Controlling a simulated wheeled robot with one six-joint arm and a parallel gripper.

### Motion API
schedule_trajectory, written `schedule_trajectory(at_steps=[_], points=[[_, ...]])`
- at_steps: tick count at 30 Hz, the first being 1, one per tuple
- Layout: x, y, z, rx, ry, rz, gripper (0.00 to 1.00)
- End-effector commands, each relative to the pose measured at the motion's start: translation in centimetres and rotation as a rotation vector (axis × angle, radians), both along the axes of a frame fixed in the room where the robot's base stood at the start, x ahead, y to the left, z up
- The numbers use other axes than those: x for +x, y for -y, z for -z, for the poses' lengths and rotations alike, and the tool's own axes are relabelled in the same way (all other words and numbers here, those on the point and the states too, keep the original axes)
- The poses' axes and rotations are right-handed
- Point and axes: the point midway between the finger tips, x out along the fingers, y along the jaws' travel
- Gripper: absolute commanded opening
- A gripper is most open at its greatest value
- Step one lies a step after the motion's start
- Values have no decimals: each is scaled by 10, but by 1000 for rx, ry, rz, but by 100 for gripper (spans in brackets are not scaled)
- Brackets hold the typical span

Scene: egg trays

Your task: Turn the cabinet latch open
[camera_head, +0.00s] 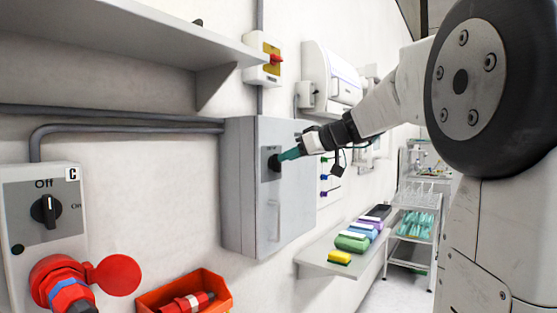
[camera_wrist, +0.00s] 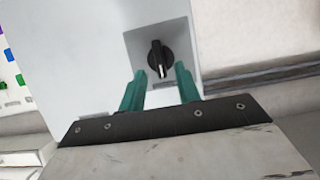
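The grey cabinet (camera_head: 240,190) hangs on the white wall in the middle of the head view. Its latch is a black rotary knob (camera_wrist: 159,58) on a light grey plate (camera_wrist: 185,42). In the head view the latch (camera_head: 273,162) is at the upper left of the cabinet front, with a vertical handle (camera_head: 274,222) below it. My gripper (camera_head: 284,156) reaches in from the right with its teal fingertips at the latch. In the wrist view my gripper (camera_wrist: 158,88) has its two fingers apart, one on each side of the knob's lower end. Contact with the knob cannot be told.
A grey switch box (camera_head: 44,225) with an Off/On knob and red plug is at left. An orange bin (camera_head: 214,284) sits below. A wall shelf (camera_head: 130,35) is above. A low shelf (camera_head: 315,262) with coloured packs stands right of the cabinet.

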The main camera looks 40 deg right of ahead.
Motion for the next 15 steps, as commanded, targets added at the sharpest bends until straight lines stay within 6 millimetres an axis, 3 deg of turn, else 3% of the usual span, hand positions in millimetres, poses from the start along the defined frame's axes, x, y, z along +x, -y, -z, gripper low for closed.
schedule_trajectory(at_steps=[6, 15], points=[[21, -8, 9, 0, 0, -1, 33], [23, -9, 10, 0, 0, 0, 33]])
